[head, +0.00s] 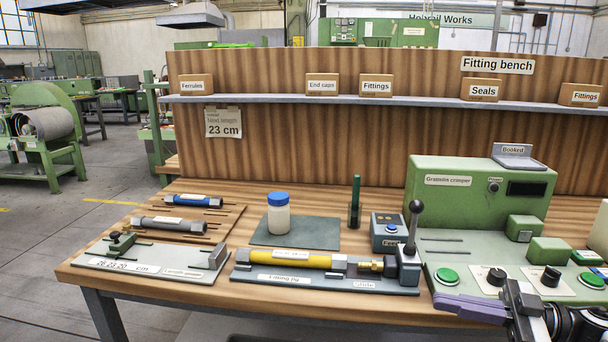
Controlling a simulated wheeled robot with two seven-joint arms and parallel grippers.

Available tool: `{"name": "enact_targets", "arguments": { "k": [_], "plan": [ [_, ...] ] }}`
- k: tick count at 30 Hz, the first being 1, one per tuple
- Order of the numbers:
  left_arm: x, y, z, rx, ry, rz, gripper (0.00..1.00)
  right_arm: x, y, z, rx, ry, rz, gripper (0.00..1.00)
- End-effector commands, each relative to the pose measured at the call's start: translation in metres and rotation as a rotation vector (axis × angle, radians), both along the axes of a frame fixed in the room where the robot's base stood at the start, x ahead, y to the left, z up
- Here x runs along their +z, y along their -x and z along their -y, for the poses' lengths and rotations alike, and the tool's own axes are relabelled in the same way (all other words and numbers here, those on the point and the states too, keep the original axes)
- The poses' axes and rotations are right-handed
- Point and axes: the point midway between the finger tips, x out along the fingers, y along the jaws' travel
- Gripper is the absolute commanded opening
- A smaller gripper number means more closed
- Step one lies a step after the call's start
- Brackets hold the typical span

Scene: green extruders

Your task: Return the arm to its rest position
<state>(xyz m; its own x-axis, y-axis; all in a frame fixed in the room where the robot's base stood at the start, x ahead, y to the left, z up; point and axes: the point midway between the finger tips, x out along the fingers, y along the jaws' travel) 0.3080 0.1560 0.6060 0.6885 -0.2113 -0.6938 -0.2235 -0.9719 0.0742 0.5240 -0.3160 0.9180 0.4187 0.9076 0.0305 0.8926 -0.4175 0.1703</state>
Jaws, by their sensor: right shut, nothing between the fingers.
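My right gripper (450,306) comes in at the lower right, its purple fingers closed together and pointing left. Nothing shows between them. It is in front of the crimper's base, near the bench's front edge; I cannot tell how high above the surface it is. My left arm and gripper are out of view. A yellow hose (292,260) with grey and brass end fittings lies in the long grey fixture (330,285), left of my right gripper and apart from it.
The green crimper (470,200) stands at the right, with buttons in front. A black-knobbed lever (412,228) rises beside it. A blue-capped jar (279,215) and dark green marker (355,203) stand mid-bench. A measuring plate (150,262) lies left. A shelf (420,101) with labelled boxes spans the back.

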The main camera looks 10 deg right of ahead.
Motion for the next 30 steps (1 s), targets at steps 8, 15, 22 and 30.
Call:
{"name": "enact_targets", "arguments": {
  "k": [8,15,22,30],
  "plan": [
    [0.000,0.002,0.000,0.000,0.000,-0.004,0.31,-0.100,0.000,-0.087,-0.397,-0.138,-0.010,0.00],
    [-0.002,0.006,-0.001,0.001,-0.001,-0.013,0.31,-0.223,0.074,-0.123,-0.815,0.019,-0.339,0.00],
    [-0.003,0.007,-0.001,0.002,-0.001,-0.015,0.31,-0.296,0.181,-0.149,-0.910,0.256,-0.692,0.00],
    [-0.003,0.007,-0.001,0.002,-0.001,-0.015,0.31,-0.313,0.222,-0.159,-0.891,0.341,-0.811,0.00]
  ]
}}
